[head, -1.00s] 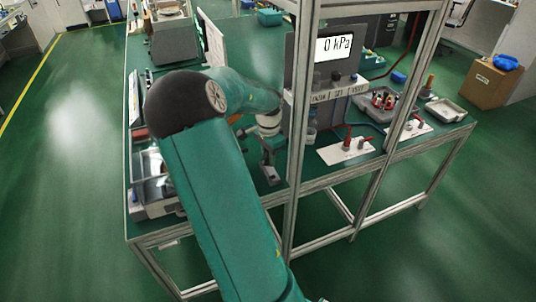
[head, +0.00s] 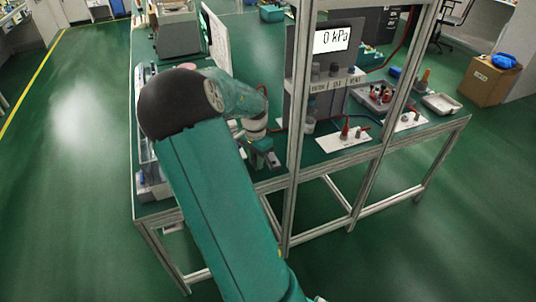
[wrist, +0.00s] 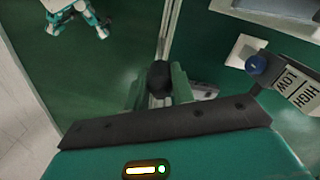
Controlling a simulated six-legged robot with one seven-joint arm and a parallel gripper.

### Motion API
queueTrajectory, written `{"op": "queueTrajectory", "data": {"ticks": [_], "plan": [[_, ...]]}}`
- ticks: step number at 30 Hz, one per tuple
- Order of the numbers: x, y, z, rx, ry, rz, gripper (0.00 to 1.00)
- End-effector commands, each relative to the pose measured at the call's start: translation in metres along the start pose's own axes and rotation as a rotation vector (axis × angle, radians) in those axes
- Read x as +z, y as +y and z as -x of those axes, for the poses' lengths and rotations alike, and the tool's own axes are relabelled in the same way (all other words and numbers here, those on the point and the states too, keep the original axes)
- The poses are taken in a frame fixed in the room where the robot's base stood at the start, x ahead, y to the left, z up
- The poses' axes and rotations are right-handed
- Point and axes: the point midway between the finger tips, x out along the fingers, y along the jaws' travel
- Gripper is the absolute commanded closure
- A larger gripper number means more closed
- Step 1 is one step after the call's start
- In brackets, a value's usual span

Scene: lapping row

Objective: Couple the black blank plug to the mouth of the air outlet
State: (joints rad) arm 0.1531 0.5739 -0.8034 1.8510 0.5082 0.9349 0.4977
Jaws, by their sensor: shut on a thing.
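My gripper (wrist: 157,90) is at the lower middle of the wrist view. Its green fingers are shut on a dark, rounded black piece, which looks like the black blank plug (wrist: 160,74). In the head view my gripper (head: 266,158) is over the front part of the bench, left of the front frame post. The plug cannot be made out there. I cannot tell for certain which fitting is the air outlet. A white plate (head: 335,143) with red and grey upright fittings lies on the bench right of the post. The plug is apart from these fittings.
A grey panel with a 0 kPa display (head: 331,39) stands behind the post. Aluminium frame posts (head: 296,120) rise at the bench front. A blue knob (wrist: 257,65) is beside HIGH/LOW labels.

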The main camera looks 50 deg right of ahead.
Motion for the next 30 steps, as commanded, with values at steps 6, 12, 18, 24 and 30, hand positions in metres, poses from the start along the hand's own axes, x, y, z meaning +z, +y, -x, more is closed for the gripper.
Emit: {"op": "queueTrajectory", "data": {"ticks": [6,12,18,24,30], "plan": [[0.058,-0.021,-0.009,-0.002,-0.001,0.244,0.99],[0.135,-0.047,-0.022,-0.002,0.000,0.574,0.99],[0.227,-0.078,-0.038,0.000,-0.001,0.966,0.99],[0.297,-0.103,-0.050,-0.001,0.001,1.274,0.99],[0.345,-0.119,-0.058,0.000,0.001,1.479,0.99]]}}
